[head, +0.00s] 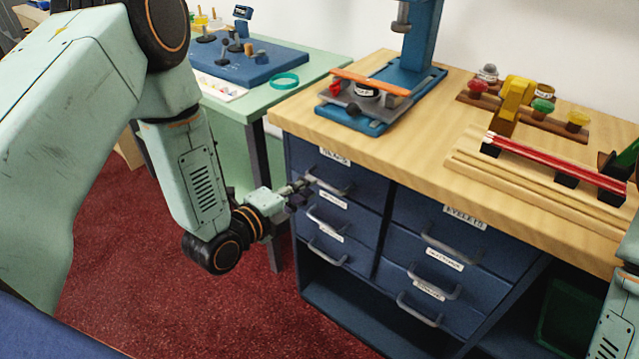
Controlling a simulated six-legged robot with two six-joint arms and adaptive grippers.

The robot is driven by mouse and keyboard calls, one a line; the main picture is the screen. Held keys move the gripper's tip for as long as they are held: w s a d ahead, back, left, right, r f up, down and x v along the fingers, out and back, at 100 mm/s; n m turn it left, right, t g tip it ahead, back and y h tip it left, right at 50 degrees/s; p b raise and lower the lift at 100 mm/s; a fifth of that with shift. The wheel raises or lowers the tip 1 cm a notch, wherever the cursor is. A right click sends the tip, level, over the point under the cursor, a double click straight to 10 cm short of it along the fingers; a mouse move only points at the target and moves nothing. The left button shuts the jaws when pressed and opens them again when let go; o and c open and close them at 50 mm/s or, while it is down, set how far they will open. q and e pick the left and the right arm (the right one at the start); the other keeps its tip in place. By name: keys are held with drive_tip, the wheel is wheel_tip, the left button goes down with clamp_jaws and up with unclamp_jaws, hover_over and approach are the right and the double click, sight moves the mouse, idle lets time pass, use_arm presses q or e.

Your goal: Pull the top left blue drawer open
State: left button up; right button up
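The top left blue drawer (362,190) is in the cabinet under the wooden counter, with a white label above its grey bar handle (334,188). Its front looks flush with the cabinet, so it appears closed. My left gripper (304,190) is at the left end of this handle, with its fingertips at or very near the bar. The fingers are small and dark here, and I cannot tell whether they are closed on the handle. My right gripper is out of view; only part of my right arm shows at the right edge.
More blue drawers with grey handles sit below and to the right (445,262), all apparently closed. An open shelf (345,310) lies underneath. The wooden counter (440,120) bears a blue press and several tools. A green table (312,65) stands behind left. Red floor is clear in front.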

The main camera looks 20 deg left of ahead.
sight(319, 180)
use_arm(q)
drive_tip(key=shift+b+x, duration=0.5)
drive_tip(key=shift+x, duration=2)
clamp_jaws()
